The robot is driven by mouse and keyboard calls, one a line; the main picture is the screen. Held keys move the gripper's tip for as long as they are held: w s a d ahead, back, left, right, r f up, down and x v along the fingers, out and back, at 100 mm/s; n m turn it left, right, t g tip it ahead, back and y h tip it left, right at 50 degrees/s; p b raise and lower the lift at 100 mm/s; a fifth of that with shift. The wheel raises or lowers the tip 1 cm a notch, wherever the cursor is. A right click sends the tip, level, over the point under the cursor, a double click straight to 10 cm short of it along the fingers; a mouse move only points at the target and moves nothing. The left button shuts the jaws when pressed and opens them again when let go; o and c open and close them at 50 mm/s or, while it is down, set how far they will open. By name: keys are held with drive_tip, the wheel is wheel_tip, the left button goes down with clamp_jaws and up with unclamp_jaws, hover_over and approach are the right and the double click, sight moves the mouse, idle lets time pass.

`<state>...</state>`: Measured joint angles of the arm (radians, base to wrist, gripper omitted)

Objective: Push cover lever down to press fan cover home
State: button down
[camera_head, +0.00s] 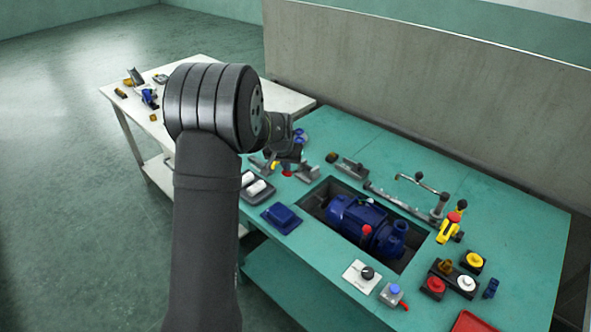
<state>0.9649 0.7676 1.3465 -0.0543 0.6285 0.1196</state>
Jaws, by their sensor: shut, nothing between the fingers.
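A blue motor-pump unit (352,214) lies in a dark recess in the green bench. I cannot make out its fan cover separately. I cannot tell which lever is the cover lever: a red-knobbed lever (366,230) stands at the near side of the unit, and a yellow lever with a red knob (449,228) stands to the right of the recess. My gripper (289,156) is shut and empty, pointing down over a cluster of small grey fixtures left of and behind the recess. Its fingertips are small and partly merge with the parts below.
A blue block (281,218) lies left of the recess. A thin metal arm on a rail (420,185) stands behind it. Button boxes (455,279), a dial box (362,275) and a red tray (472,322) are at the front right. The bench's far right is clear.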

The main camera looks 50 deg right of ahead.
drive_tip(key=shift+r, duration=2.55)
drive_tip(key=shift+f, duration=0.1)
drive_tip(key=shift+f, duration=2.45)
